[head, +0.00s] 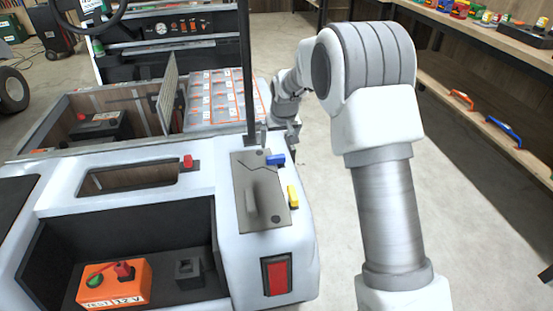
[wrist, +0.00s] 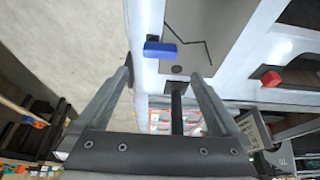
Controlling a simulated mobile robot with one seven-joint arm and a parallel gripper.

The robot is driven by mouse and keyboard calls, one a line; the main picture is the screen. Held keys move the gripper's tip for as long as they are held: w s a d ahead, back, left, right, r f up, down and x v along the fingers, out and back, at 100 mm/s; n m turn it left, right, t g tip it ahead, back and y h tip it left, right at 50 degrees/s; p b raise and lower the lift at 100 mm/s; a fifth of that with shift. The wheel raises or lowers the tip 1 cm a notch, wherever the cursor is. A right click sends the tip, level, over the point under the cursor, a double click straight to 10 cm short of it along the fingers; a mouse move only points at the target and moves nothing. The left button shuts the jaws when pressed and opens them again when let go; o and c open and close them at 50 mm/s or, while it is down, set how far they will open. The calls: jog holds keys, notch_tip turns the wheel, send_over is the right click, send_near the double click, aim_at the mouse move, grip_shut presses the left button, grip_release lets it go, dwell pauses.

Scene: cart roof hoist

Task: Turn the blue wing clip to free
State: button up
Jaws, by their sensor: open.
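The blue wing clip (head: 275,159) sits at the far right edge of a grey plate (head: 250,170) on the white cart's rear corner. In the wrist view the blue clip (wrist: 160,49) lies crosswise at the plate's edge, just beyond the fingertips. My gripper (wrist: 161,73) is open and empty, and the clip shows ahead of the gap between its fingers. In the head view my gripper (head: 291,128) is small, just beyond the clip and partly hard to make out. I see no contact with the clip.
A dark upright post (head: 246,80) stands at the plate's far end; in the wrist view the post (wrist: 176,108) shows between the fingers. A yellow clip (head: 293,196) is on the plate's near right edge. A red clip (head: 188,161) is to the left. Floor right of the cart is clear.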

aim_at(276, 157)
jog(key=b+x, duration=0.2)
jog(key=x, duration=0.8)
jog(key=shift+w+f+b, duration=0.15)
jog(key=shift+f+b, duration=0.15)
jog(key=c, duration=1.2)
